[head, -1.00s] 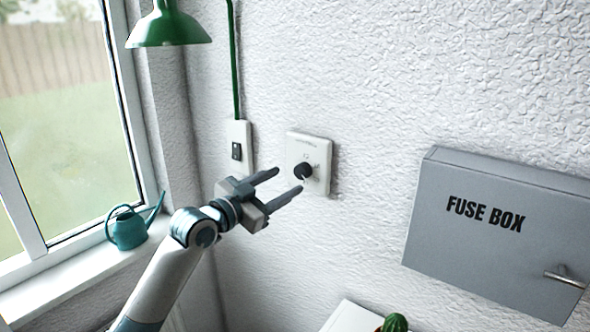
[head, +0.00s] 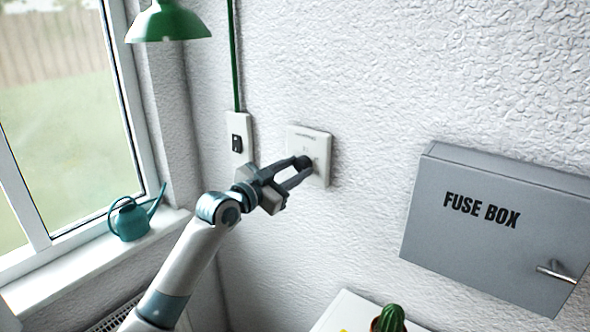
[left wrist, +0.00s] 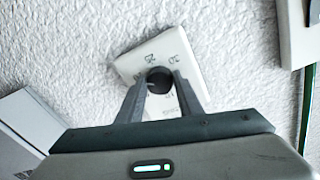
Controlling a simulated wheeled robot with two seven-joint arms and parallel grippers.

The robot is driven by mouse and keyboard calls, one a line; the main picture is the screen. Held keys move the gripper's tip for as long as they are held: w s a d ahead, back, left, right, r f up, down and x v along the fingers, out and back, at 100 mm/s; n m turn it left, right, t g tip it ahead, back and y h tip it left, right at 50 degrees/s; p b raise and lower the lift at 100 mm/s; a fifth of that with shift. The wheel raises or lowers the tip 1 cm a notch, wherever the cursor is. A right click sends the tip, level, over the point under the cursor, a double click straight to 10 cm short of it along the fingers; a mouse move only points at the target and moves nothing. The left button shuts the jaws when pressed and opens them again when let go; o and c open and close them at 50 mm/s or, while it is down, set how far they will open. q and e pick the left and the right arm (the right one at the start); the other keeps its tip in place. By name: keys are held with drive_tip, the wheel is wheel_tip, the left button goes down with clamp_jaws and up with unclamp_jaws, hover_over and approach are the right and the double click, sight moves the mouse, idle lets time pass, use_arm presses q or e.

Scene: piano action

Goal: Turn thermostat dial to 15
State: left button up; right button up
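The thermostat is a white square wall plate (head: 311,143) with a black round dial (head: 303,161). My left gripper (head: 304,166) is at the plate, with one finger on each side of the dial. In the left wrist view, the fingers close in on the sides of the dial (left wrist: 158,80) and look to be touching it. A pale pointer mark shows on the dial's left part. Numbers are printed around the dial on the plate (left wrist: 150,57), seen tilted and partly hidden by the fingers. My right gripper is not in view.
A light switch (head: 239,136) with a green cable is left of the thermostat. A grey fuse box (head: 480,250) hangs to the right. A green lamp (head: 168,22), a teal watering can (head: 130,222) on the sill and a cactus (head: 391,318) are apart from the gripper.

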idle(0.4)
use_arm(q)
drive_tip(key=shift+n, duration=1.4)
drive_tip(key=n+p, duration=0.1)
drive_tip(key=n, duration=0.1)
drive_tip(key=shift+d+n, duration=0.1)
drive_tip(key=shift+n, duration=0.2)
drive_tip(key=n+p, duration=0.2)
drive_tip(key=n, duration=0.2)
drive_tip(key=shift+s+t, duration=0.1)
drive_tip(key=shift+t, duration=0.3)
drive_tip(key=shift+n+p, duration=0.4)
drive_tip(key=shift+n, duration=1)
drive_tip(key=o, duration=1.1)
drive_tip(key=shift+c, duration=0.2)
drive_tip(key=shift+f, duration=0.1)
